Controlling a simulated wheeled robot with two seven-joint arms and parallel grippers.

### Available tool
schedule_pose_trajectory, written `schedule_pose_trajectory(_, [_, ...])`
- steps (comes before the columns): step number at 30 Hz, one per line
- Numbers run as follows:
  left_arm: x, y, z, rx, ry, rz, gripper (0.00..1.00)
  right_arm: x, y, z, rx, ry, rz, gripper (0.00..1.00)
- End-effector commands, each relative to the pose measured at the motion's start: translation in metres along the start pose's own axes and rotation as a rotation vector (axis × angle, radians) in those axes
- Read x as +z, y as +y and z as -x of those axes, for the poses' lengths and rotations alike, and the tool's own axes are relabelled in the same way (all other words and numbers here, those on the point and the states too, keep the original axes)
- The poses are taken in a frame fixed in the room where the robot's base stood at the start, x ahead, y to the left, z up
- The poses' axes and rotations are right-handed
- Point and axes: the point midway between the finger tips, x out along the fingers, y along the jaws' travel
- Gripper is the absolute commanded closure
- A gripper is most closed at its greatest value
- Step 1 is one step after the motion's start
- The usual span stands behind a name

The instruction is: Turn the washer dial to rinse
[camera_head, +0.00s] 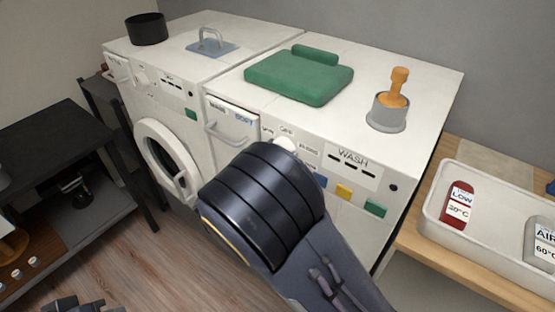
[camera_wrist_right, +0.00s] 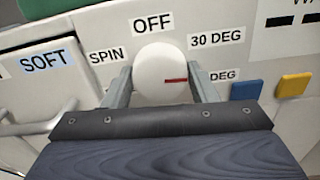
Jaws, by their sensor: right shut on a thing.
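The white washer dial (camera_wrist_right: 160,72) sits on the front panel of the right-hand machine (camera_head: 352,205). Its red mark points right, towards a partly hidden DEG label (camera_wrist_right: 224,76). OFF (camera_wrist_right: 153,24) is above the dial, SPIN (camera_wrist_right: 107,55) to its left and 30 DEG (camera_wrist_right: 217,39) at upper right. No rinse label is readable; the area below the dial is hidden by my gripper. My right gripper (camera_wrist_right: 162,78) is shut on the dial, one finger on each side. In the head view my right arm covers the gripper and the dial shows just above it (camera_head: 285,143). Dark parts, seemingly my left gripper (camera_head: 82,304), show at the bottom left edge.
The drawer handle (camera_head: 222,132) is left of the dial. Blue and yellow (camera_head: 344,191) buttons are to its right. A white tray (camera_head: 480,245) stands at right.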

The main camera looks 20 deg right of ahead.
Motion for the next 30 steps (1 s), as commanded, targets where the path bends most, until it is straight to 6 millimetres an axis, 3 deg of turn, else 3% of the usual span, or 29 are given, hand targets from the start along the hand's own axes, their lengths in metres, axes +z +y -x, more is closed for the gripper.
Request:
schedule_pose_trajectory(1, [0.004, -0.004, -0.008, 0.000, 0.000, 0.000, 1.00, -0.007, -0.001, 0.001, 0.001, 0.006, -0.045, 0.70])
schedule_pose_trajectory(30, [0.048, -0.044, -0.095, 0.000, 0.000, 0.000, 1.00, -0.009, -0.001, 0.001, -0.001, 0.007, -0.968, 0.70])
